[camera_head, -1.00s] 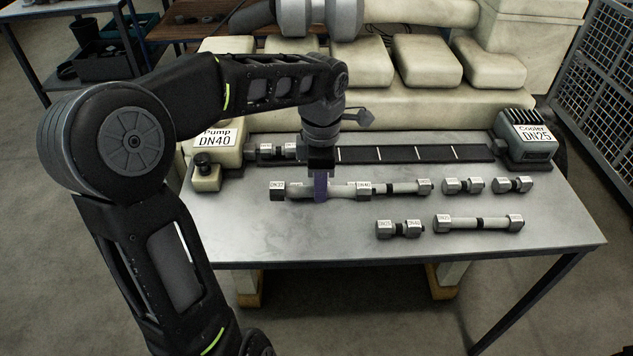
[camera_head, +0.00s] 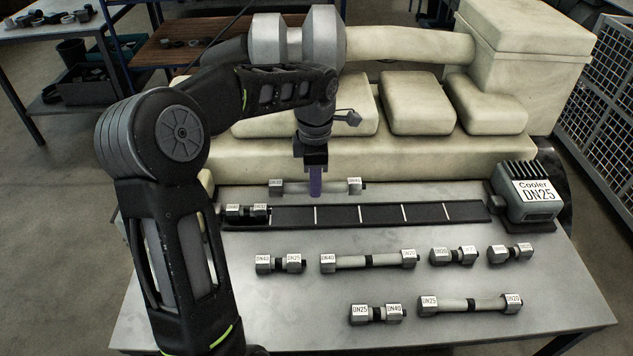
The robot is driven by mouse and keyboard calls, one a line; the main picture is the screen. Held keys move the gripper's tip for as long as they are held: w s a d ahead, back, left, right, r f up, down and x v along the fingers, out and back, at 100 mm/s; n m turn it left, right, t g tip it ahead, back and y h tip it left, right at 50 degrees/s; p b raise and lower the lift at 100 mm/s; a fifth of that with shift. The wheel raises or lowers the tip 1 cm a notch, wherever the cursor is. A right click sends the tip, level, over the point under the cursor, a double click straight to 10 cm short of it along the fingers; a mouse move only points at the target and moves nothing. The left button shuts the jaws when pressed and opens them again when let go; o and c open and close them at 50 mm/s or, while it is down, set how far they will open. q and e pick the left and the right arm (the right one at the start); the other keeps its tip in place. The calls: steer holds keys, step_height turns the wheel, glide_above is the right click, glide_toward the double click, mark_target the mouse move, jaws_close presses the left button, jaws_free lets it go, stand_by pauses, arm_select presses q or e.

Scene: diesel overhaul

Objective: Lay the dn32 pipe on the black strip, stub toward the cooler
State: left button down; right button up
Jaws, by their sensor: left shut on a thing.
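My left gripper (camera_head: 315,185) points down and is shut around the middle of a grey pipe (camera_head: 338,187) with a white label on each end block. The labels are too small to read surely now. The pipe lies nearly level across the view, a little beyond the black strip (camera_head: 380,213) in the picture, and looks held in the air; its exact height is unclear. A small dark stub shows at its right end, toward the cooler (camera_head: 537,192) marked DN25. A short fitting (camera_head: 246,212) sits on the strip's left end. My right gripper is not in view.
Loose pieces lie on the table in front of the strip: a long pipe (camera_head: 368,261), a short fitting (camera_head: 280,264) and several others. Most of the strip is bare, with white cross marks. The cream engine block (camera_head: 400,160) stands behind. My left arm hides the pump's place.

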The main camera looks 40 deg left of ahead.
arm_select(q)
steer(key=shift+f, duration=0.1)
steer(key=b, duration=0.3)
glide_above(316, 216)
steer(key=shift+a+f, duration=0.15)
steer(key=shift+f, duration=2.05)
steer(key=shift+f+b, duration=1.3)
steer(key=shift+f, duration=0.15)
steer(key=shift+f, duration=0.15)
steer(key=c, duration=1.2)
jaws_free()
steer(key=shift+r+b, duration=0.55)
steer(key=shift+r, duration=3.35)
